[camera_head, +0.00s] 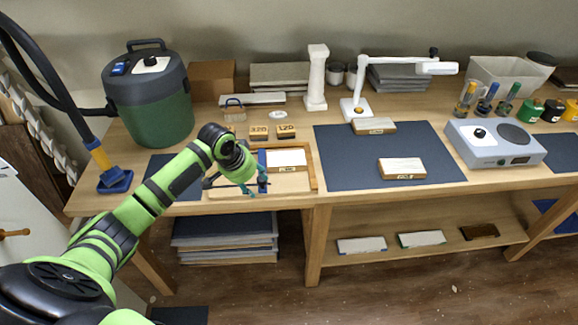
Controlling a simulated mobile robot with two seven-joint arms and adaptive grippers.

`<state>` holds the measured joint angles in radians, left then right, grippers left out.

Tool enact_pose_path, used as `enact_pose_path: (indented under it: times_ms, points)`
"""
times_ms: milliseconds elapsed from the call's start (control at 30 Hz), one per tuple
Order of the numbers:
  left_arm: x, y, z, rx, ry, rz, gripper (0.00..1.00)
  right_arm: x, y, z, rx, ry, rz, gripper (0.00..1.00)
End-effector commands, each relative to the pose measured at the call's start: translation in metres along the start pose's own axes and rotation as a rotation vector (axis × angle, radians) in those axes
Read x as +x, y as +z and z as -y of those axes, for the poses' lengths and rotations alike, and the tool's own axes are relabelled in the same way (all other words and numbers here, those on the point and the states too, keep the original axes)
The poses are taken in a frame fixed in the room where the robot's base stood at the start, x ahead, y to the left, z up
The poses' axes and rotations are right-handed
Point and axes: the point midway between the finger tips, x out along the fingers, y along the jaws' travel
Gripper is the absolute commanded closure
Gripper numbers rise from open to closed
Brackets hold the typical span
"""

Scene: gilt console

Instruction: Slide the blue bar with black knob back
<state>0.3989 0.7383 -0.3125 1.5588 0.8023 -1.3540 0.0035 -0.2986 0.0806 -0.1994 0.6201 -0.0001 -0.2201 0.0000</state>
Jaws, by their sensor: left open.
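A shallow wooden frame (314,178) lies on the bench at the left of centre. A narrow blue bar (262,157) runs front to back in it. My left arm reaches in from the left, and my left gripper (257,182) is open over the frame at the near part of the blue bar. Its teal fingers hide part of the bar, and I cannot tell whether they touch it. The bar's black knob is not clearly seen. A white-topped block (287,158) sits in the frame just right of the bar. My right gripper is out of view.
A green canister vacuum (148,100) stands behind my left arm. Two small numbered wooden blocks (286,131) lie behind the frame. A dark mat (345,165) with two white-topped blocks lies to the right, largely bare. A white lamp (390,67) stands farther back.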

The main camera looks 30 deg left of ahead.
Motion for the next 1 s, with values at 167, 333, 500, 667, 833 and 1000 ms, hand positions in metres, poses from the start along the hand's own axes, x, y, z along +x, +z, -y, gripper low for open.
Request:
enact_pose_path:
  times_ms: [167, 333, 500, 667, 833, 1000]
  points:
    - [-0.037, -0.02, 0.012, 0.014, 0.004, -0.002, 0.46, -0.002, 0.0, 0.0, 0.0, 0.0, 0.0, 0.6]
    - [-0.023, -0.021, 0.011, 0.011, 0.01, 0.0, 0.46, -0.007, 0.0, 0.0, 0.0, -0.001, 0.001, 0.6]
    - [0.004, -0.022, 0.012, 0.01, 0.009, -0.002, 0.46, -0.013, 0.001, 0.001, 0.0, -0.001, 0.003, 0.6]
    - [0.022, -0.022, 0.012, 0.012, 0.007, -0.004, 0.46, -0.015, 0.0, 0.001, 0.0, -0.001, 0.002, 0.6]
    - [0.03, -0.021, 0.012, 0.013, 0.006, -0.004, 0.46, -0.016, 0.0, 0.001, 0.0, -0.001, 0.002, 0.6]
    - [0.031, -0.021, 0.012, 0.013, 0.005, -0.005, 0.46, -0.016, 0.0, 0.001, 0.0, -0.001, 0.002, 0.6]
